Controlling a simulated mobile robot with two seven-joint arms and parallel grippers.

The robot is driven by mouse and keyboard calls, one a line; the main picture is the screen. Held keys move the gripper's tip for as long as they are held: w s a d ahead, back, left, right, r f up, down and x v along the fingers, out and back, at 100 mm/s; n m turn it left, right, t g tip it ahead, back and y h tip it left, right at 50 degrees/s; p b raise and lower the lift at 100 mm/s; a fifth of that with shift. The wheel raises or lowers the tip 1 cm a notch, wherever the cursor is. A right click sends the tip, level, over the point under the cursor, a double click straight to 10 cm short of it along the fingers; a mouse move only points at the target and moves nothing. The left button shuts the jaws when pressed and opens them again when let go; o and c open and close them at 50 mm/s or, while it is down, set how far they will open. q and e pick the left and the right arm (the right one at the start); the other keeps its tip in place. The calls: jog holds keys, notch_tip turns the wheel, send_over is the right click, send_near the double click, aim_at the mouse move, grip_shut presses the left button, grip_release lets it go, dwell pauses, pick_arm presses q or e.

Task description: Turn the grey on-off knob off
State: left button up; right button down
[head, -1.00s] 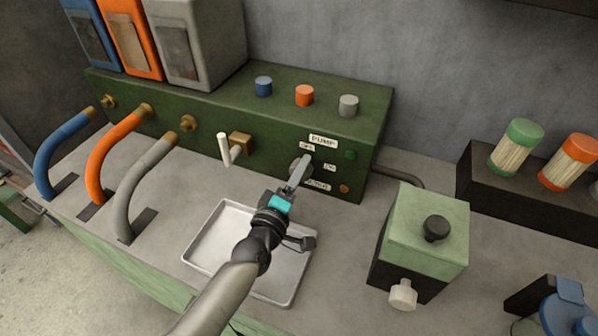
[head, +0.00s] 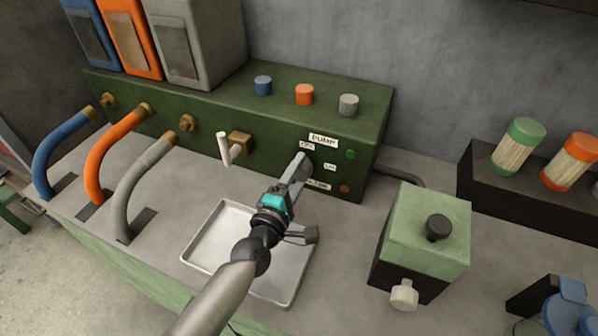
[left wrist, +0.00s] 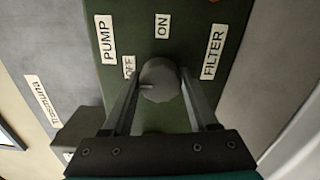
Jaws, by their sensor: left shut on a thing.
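The grey knob (left wrist: 158,80) is on the green pump panel (head: 200,95). In the left wrist view it stands between the two fingers of my left gripper (left wrist: 160,76), which is shut on it. The knob's pointer mark faces left in that view, just below the OFF label (left wrist: 128,66); the ON label (left wrist: 162,25) is above it. In the head view my left gripper (head: 303,163) reaches the panel front and mostly hides the knob. My right gripper is not in view.
A white-handled tap (head: 225,150) is left of the knob. A metal tray (head: 210,240) lies under my left arm. A green box with a black knob (head: 437,228) stands to the right. Blue, orange and grey caps (head: 348,104) sit on the panel's top.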

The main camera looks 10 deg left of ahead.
pick_arm(q)
jog(key=o, duration=1.4)
jog(key=shift+c, duration=0.2)
jog(key=s+a, duration=0.1)
jog(key=s, duration=0.4)
jog(key=s+a, duration=0.1)
jog(key=s, duration=0.4)
jog(key=s+a, duration=0.1)
jog(key=s, duration=0.4)
jog(key=shift+p, duration=0.3)
